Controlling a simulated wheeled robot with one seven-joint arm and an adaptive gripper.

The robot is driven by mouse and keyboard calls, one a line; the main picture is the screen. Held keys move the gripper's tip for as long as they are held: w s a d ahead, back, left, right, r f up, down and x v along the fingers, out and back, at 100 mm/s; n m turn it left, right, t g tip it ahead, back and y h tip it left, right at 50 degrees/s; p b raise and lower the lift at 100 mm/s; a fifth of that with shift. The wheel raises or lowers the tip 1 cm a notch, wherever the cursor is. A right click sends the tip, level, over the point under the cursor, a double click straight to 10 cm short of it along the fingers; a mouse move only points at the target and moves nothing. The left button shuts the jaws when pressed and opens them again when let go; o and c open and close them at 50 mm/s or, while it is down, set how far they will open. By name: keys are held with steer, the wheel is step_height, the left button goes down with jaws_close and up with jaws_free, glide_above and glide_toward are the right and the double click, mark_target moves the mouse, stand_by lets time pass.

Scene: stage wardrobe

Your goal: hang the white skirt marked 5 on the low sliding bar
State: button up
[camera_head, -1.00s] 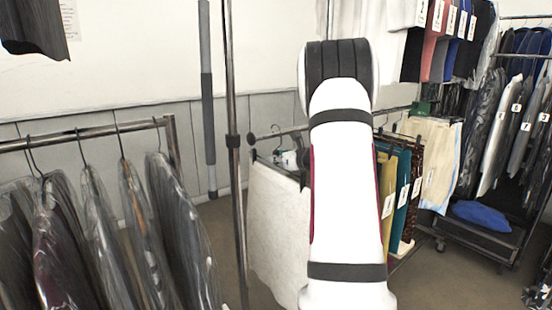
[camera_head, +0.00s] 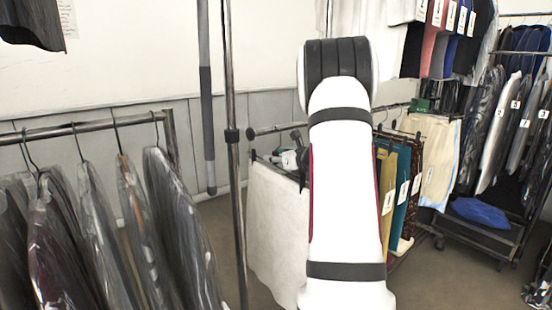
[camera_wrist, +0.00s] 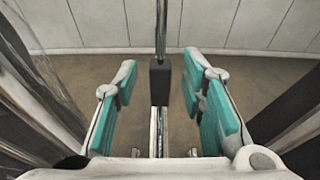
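A plain white skirt-like cloth (camera_head: 275,235) hangs at the centre of the head view, just left of my arm, with dark clips at its top corners. No number shows on it, so I cannot tell whether it is marked 5. A horizontal bar (camera_head: 262,131) with a round black end runs above it. My gripper (camera_head: 291,160) is mostly hidden behind my arm near the cloth's top edge. In the wrist view my gripper (camera_wrist: 160,90) is open, its teal pads apart. A metal rod with a black block (camera_wrist: 160,80) shows between them; I cannot tell its distance.
A vertical pole (camera_head: 236,200) stands left of the cloth. Plastic-covered garments (camera_head: 90,240) hang from a rack at left. Tagged yellow and teal garments (camera_head: 402,200) hang right of my arm. A loaded wheeled rack (camera_head: 490,235) stands far right. Some floor (camera_head: 215,235) is clear.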

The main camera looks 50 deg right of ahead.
steer(key=v, duration=1.2)
